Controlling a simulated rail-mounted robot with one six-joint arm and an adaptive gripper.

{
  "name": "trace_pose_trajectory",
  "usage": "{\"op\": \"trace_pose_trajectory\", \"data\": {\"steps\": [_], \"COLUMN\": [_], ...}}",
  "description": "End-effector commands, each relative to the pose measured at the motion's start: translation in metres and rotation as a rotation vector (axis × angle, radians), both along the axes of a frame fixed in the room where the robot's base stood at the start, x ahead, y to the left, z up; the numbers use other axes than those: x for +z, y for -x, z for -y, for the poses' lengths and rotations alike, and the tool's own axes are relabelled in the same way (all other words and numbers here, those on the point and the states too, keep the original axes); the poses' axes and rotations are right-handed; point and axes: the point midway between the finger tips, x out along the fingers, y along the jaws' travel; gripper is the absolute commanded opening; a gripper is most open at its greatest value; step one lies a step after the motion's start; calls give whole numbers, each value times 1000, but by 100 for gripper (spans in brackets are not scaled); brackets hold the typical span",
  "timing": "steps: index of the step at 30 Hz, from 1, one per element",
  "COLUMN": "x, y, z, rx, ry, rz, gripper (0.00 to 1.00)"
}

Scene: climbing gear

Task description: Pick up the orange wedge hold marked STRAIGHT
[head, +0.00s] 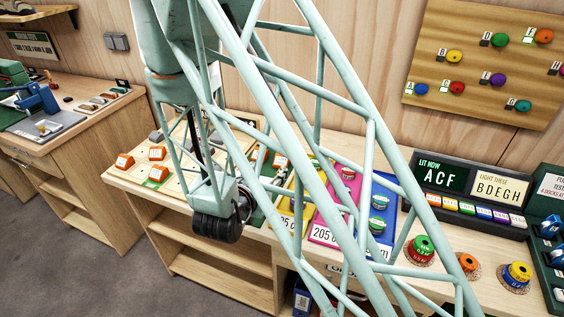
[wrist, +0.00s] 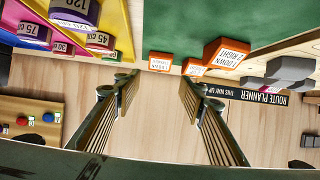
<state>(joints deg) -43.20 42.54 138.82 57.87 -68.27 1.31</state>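Orange wedge holds with white labels stand beyond my fingers in the wrist view: one small hold (wrist: 159,62) straight ahead, one (wrist: 194,68) just right of it, and a larger one (wrist: 228,52) whose label seems to read 2 DOWN 2 RIGHT. The smaller labels are too small to read, so I cannot tell which is marked STRAIGHT. My gripper (wrist: 160,90) is open, with bare wood between its fingers and no hold in it. In the head view, orange holds (head: 124,160) (head: 157,153) (head: 158,173) sit on the pale board; my arm hides much of the bench.
A ROUTE PLANNER strip (wrist: 245,95) and grey blocks (wrist: 290,68) are at right in the wrist view. A purple round piece marked 120 (wrist: 75,12) stands upper left. In the head view, a lit sign (head: 441,175) and round coloured holds (head: 421,248) stand right.

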Motion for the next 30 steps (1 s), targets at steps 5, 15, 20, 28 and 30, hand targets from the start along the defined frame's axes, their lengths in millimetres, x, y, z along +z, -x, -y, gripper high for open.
{"op": "trace_pose_trajectory", "data": {"steps": [5, 15, 20, 28, 30], "x": [0, -10, -16, -28, -30], "y": [-1, -19, -35, -62, -68], "z": [0, 6, 10, 18, 19], "rx": [0, -2, -3, -2, -1], "ry": [0, 0, -1, 0, -1], "rz": [0, -1, -1, -1, -1], "gripper": [38, 38, 38, 38, 38]}}
